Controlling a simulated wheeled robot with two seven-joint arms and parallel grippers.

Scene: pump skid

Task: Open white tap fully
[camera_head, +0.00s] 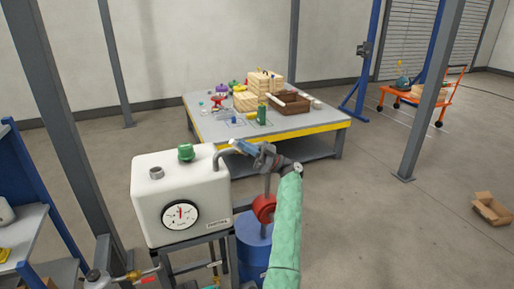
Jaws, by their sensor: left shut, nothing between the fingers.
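I cannot clearly make out a white tap. A red round handle (263,208) shows below the gripper, partly hidden by my arm. A brass fitting (133,277) with a red part sits on piping at the lower left.
The tank carries a dial gauge (181,215) and a green cap (186,152). A blue drum (252,245) stands beside its frame. Grey posts and a blue shelf flank the left. A cluttered table (325,124) stands behind. Floor at right is mostly clear, with a cardboard box (491,209).

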